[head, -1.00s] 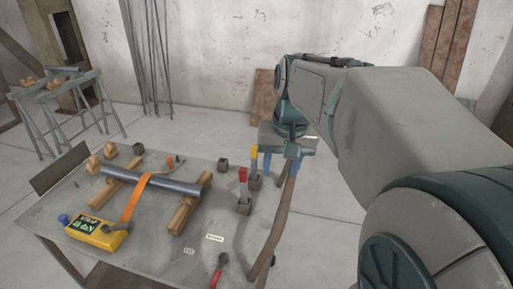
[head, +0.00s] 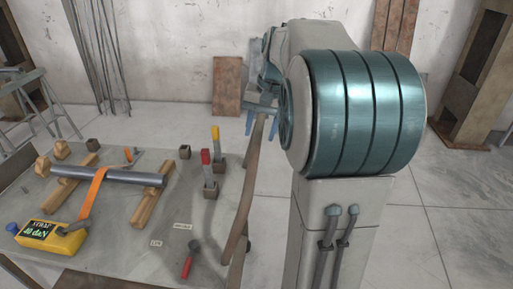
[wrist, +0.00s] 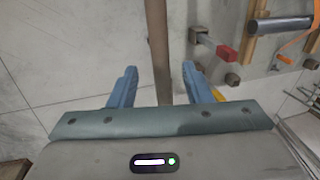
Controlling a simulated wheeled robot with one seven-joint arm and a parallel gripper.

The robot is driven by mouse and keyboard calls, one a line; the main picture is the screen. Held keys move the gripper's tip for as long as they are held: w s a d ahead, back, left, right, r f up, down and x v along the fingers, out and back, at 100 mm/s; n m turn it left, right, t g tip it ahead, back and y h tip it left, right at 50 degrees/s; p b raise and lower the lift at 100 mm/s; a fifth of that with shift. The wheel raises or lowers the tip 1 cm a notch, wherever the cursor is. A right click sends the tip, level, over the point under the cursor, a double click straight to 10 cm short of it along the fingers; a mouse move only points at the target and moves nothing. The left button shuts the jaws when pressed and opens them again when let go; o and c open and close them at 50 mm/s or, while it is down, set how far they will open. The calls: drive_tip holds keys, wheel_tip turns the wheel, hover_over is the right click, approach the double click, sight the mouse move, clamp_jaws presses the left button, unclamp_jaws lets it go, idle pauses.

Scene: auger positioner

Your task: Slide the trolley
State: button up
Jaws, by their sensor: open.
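No part is clearly marked as the trolley; the grey-topped table (head: 120,225) may be it, but I cannot tell. A long brown bar (head: 240,205) runs along the table's right side. My gripper (head: 262,118) is at the bar's far end, partly hidden by my arm in the head view. In the wrist view, my gripper (wrist: 160,88) is open, with blue fingers apart on either side of the brown bar (wrist: 158,40). The bar passes between them without visible finger contact; its depth is unclear.
On the table are a grey pipe (head: 115,177) on wooden supports, an orange strap (head: 92,192), a yellow box (head: 50,236), red-topped (head: 207,170) and yellow-topped (head: 217,145) clamps, and a red-handled tool (head: 187,266). Floor (head: 430,230) at right is clear.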

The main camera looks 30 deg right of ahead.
sight(256, 148)
drive_tip(key=f, duration=0.3)
drive_tip(key=a+f, duration=0.1)
drive_tip(key=f, duration=0.1)
drive_tip(key=shift+w+f, duration=0.3)
clamp_jaws()
